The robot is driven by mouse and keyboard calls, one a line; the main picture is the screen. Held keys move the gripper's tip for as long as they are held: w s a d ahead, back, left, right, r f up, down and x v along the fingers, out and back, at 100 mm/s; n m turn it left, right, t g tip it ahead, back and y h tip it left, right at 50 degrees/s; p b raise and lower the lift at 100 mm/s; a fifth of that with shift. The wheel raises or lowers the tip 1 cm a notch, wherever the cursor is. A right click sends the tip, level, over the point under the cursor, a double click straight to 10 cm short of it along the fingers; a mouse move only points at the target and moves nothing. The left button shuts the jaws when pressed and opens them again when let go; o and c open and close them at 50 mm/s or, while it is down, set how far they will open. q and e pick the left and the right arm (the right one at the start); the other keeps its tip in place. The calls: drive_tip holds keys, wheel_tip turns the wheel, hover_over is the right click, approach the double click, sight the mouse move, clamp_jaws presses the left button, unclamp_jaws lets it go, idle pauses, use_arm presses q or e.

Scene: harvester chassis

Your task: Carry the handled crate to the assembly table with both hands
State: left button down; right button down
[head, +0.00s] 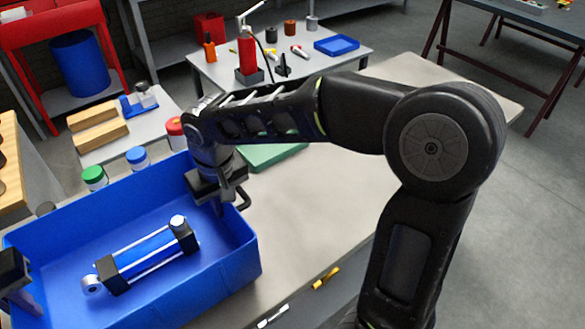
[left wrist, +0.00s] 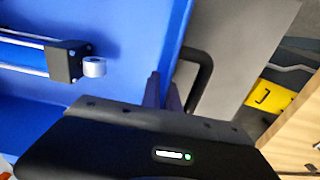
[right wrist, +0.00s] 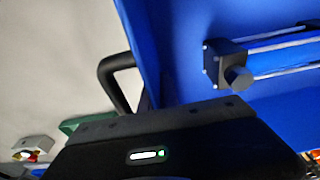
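The handled crate (head: 200,275) is a blue open box at the lower left of the head view, with a blue-and-black cylinder (head: 145,257) lying inside. My right gripper (head: 224,196) is at the crate's right wall, by a dark loop handle (head: 244,198). The handle also shows in the right wrist view (right wrist: 116,75). My left gripper (left wrist: 163,92) is at the opposite wall, beside another dark handle (left wrist: 203,78). Its fingers are close together at the rim. The right fingers are mostly hidden. Both grippers appear closed on the crate's edge or handle; the exact contact is unclear.
A grey table (head: 330,200) extends right of the crate, with a green item (head: 270,157) on it. Jars (head: 137,158) stand behind the crate. A further table (head: 300,70) holds a red bottle and a blue tray (head: 337,45). Floor is open at right.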

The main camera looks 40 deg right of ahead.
sight(51, 326)
use_arm(q)
drive_tip(key=shift+f, duration=0.1)
use_arm(e)
drive_tip(key=shift+w+f, duration=0.1)
